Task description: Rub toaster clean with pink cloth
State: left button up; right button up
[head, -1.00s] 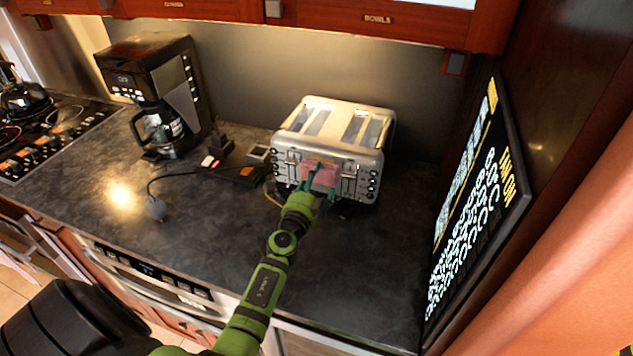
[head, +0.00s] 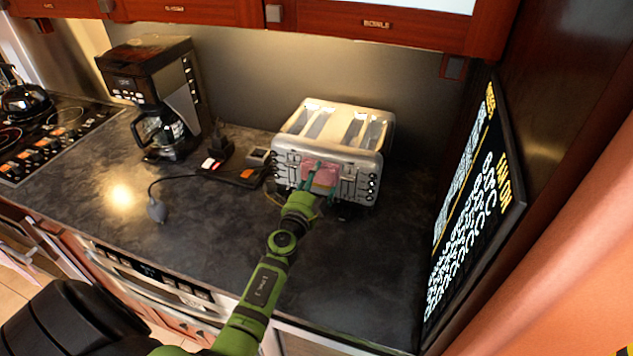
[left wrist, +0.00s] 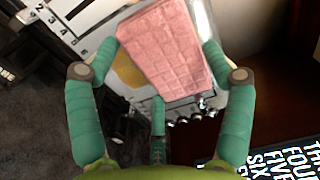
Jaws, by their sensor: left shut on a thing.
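The silver toaster (head: 333,142) stands upright on the dark counter near the back wall, its slots on top and its front with levers and knobs facing me. My left gripper (head: 320,182) is at the toaster's front, shut on the pink cloth (head: 319,170). In the left wrist view the cloth (left wrist: 165,48) is a flat, quilted pink block between the two teal fingers (left wrist: 165,55). It lies in front of the toaster's face; whether it touches is hard to tell. Part of the toaster's front (left wrist: 98,22) shows beside it. My right gripper is not in view.
A coffee maker (head: 155,92) stands left of the toaster, with a black cable (head: 175,178) and small plugs between them. A black board with writing (head: 478,205) leans at the right wall. The counter (head: 350,265) in front is clear. Cabinets hang above.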

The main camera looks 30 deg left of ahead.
pick_arm(q)
jog(key=shift+f+b, duration=0.45)
jog(key=shift+f, duration=0.2)
jog(key=shift+f+b, duration=0.75)
jog(key=shift+f, duration=0.1)
jog(key=shift+f+b, duration=0.8)
jog(key=shift+b, duration=0.05)
jog(key=shift+r, duration=0.2)
jog(key=shift+r+p, duration=0.7)
jog(key=shift+p, duration=0.25)
